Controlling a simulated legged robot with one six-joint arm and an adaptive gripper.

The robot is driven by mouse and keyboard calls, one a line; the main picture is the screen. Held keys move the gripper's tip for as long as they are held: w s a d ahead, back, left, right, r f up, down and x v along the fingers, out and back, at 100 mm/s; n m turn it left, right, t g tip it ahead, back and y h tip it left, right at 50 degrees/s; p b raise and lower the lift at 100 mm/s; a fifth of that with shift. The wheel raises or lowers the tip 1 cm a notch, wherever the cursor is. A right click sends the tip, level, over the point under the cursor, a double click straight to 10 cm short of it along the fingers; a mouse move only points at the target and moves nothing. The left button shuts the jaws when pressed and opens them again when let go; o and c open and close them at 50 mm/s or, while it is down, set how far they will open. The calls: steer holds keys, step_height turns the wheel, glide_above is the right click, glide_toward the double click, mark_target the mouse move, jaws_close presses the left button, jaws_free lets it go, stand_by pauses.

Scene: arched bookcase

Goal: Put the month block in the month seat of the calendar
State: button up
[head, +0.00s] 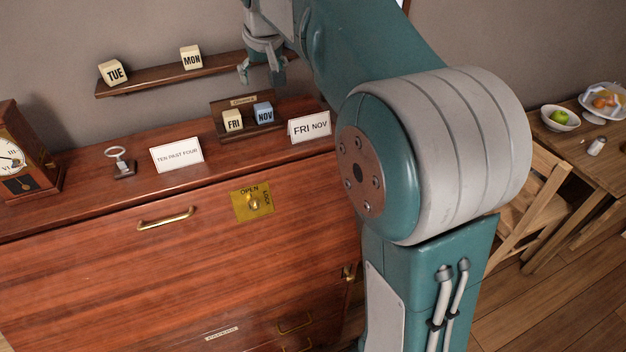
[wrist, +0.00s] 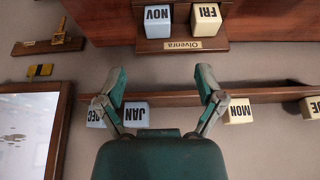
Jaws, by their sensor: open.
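The calendar (head: 252,133) is a dark wooden stand with a nameplate, on top of the cabinet. A cream FRI block (head: 233,120) sits in its left seat and a blue NOV block (head: 264,113) in its right seat. In the wrist view, which looks upside down, the NOV block (wrist: 158,21) and FRI block (wrist: 206,19) show at the top. My gripper (head: 262,73) is open and empty, above and behind the calendar near the wall shelf. In the wrist view my gripper (wrist: 161,80) has its fingers spread, with a blue JAN block (wrist: 136,114) behind them, partly covered.
The wall shelf (head: 150,82) holds cream TUE (head: 113,72) and MON (head: 191,58) blocks; a blue DEC block (wrist: 97,117) shows beside JAN. A FRI NOV card (head: 310,127), another card (head: 177,155), a clock (head: 20,160) and a small stand (head: 120,162) crowd the cabinet top.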

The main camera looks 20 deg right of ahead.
steer(key=s+f, duration=0.1)
steer(key=s, duration=1.6)
steer(key=s+f+t, duration=0.1)
steer(key=s+f, duration=0.8)
steer(key=s, duration=0.5)
steer(key=shift+f, duration=0.2)
